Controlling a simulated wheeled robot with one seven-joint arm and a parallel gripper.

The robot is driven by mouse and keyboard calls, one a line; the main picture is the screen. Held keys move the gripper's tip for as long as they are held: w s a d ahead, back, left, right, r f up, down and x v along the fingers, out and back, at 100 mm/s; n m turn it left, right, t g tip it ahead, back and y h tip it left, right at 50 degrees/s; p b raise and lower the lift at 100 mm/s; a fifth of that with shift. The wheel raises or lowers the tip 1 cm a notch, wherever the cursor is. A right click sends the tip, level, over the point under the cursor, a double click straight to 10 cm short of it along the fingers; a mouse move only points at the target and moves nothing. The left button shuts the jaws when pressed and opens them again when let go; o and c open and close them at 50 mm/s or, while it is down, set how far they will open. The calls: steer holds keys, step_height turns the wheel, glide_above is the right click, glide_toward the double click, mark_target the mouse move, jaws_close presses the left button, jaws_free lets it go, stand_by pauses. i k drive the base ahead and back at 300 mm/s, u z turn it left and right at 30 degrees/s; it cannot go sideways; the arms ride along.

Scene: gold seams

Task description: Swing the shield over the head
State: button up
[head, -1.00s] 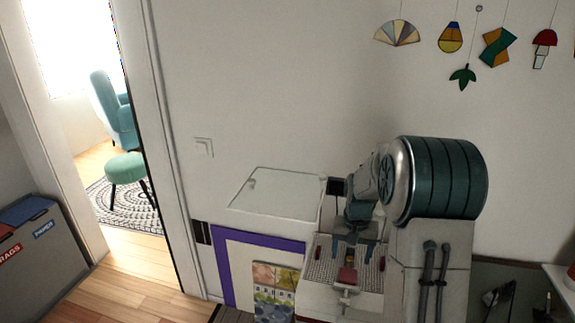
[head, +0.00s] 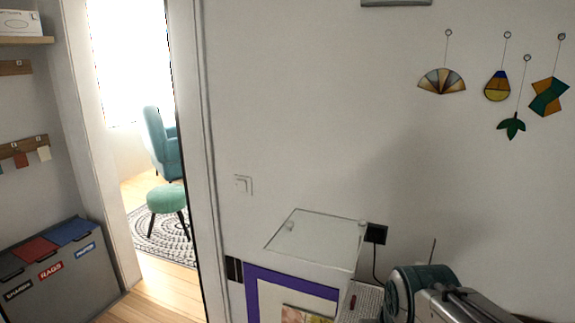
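A clear, thin-edged panel (head: 312,236), which looks like the shield, shows low in the middle of the head view, left of the black socket. It has a small round knob near its left side and another at its right corner. A strip of a pale gridded tray (head: 362,299) shows below it at the bottom edge. The head is not clearly visible; the picture edge and my arm (head: 440,294) cut off that area. My gripper is out of view, so its hold on anything is hidden.
A black socket (head: 376,233) with a cable is on the wall. Glass ornaments, including a fan (head: 442,82), hang at upper right. A purple-framed sheet (head: 252,292) is below the panel. Labelled bins (head: 62,272) and a doorway stand at left.

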mark_target(362, 224)
steer(key=k, duration=1.15)
steer(key=u, duration=0.8)
steer(key=i, duration=1.3)
steer(key=z, duration=0.8)
